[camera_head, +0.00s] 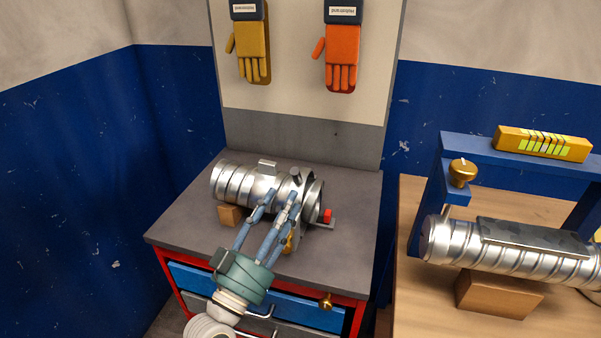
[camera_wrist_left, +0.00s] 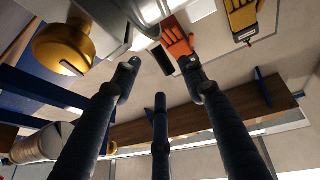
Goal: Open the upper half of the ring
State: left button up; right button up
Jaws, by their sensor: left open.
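A silver spiral duct (camera_head: 238,186) lies on the grey top of the cabinet at the centre of the head view. A metal ring (camera_head: 316,199) sits around its right part, partly hidden by my fingers, with a small dark piece near its top. My left gripper (camera_head: 283,196) is open, its fingers reaching up to the front of the duct beside the ring. I cannot tell if they touch it. In the left wrist view three spread fingers (camera_wrist_left: 158,85) show nothing between them. A gold knob (camera_wrist_left: 62,47) is close at the upper left. My right gripper is not in view.
A red block (camera_head: 327,216) is right of the ring. The grey cabinet top (camera_head: 350,190) is free at the right. A wooden table (camera_head: 420,300) at the right holds another duct under a blue frame (camera_head: 470,150). Gloves (camera_head: 341,55) hang on the back panel.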

aim_at(297, 180)
pick_arm(q)
jog(key=p+x, duration=0.1)
jog(key=x, duration=0.5)
jog(key=shift+w+d, duration=0.1)
jog(key=shift+w, duration=0.1)
jog(key=shift+w+d+r, duration=0.25)
jog(key=shift+w, duration=0.3)
jog(key=shift+c, duration=0.8)
grip_shut()
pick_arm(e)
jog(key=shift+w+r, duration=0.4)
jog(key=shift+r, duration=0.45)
